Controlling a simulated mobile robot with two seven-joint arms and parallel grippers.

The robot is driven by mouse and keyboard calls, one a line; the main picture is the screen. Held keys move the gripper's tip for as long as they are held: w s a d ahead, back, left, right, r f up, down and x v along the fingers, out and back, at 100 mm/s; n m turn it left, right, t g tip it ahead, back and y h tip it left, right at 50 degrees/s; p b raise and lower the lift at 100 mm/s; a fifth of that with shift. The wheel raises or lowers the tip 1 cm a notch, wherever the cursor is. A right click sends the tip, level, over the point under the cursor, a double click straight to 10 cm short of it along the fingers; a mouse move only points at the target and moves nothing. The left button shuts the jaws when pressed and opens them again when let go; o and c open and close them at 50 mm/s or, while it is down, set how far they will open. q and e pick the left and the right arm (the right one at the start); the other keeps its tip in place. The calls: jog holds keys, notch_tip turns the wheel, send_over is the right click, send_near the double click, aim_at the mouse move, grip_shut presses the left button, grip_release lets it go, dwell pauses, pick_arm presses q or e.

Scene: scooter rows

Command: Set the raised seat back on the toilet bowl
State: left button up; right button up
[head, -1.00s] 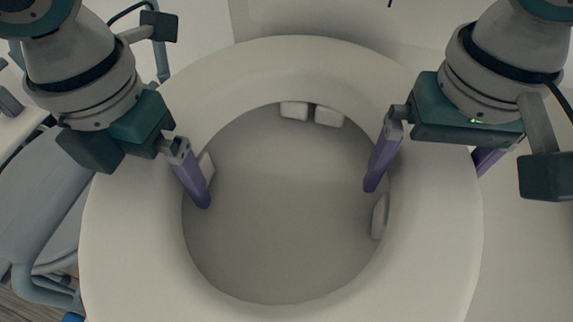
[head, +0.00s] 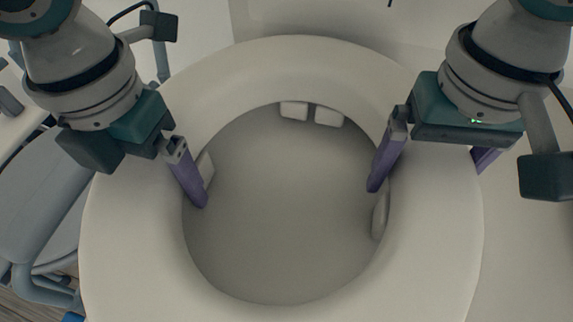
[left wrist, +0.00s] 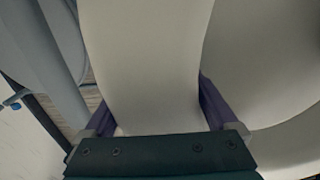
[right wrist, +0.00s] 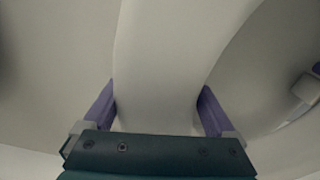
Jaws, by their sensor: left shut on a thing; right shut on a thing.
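The raised toilet seat (head: 430,260) is a thick cream ring with a large round opening, and it fills the middle of the head view. My left gripper (head: 150,180) is shut across the left side of the ring, one purple finger inside the opening. In the left wrist view the ring's side (left wrist: 145,60) lies between both fingers (left wrist: 155,105). My right gripper (head: 430,170) is shut across the right side, one finger inside the opening and one outside. The right wrist view shows the ring (right wrist: 160,70) between its fingers (right wrist: 158,105). The toilet bowl cannot be made out clearly below the seat.
Pale pads (head: 312,113) show inside the opening at the back, with others at its sides. A grey-blue padded thing with tubing (head: 45,205) stands close at the left. A pale upright surface (head: 320,18) is behind the ring.

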aim_at(437, 151)
pick_arm(q)
grip_shut()
pick_arm(e)
grip_shut()
pick_arm(q)
jog(key=shift+r, duration=0.1)
pick_arm(e)
jog(key=shift+r, duration=0.1)
